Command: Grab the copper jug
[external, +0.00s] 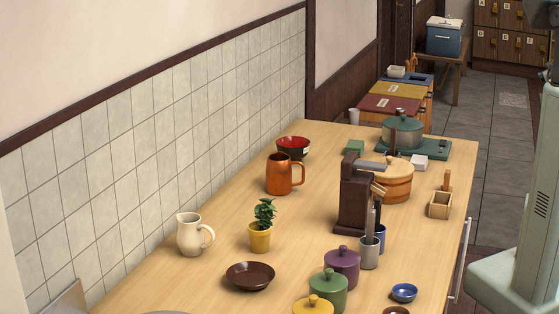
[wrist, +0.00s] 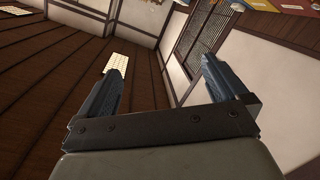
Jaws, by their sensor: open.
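The copper jug (external: 279,176) stands upright on the wooden counter (external: 215,222) in the external view, near the tiled wall, with its handle toward the right. My gripper (wrist: 163,68) shows only in the wrist view. Its two dark fingers are wide apart with nothing between them. The wrist view looks over a dark floor and a wall, and the jug is not in it. My gripper is outside the external view, so its distance from the jug cannot be told.
A red-black bowl (external: 293,147) stands behind the jug. A potted plant (external: 261,228) and a cream pitcher (external: 193,234) are in front of it. A dark brown dispenser (external: 354,200) and a wooden tub (external: 392,183) stand to its right. Bare counter lies between the jug and dispenser.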

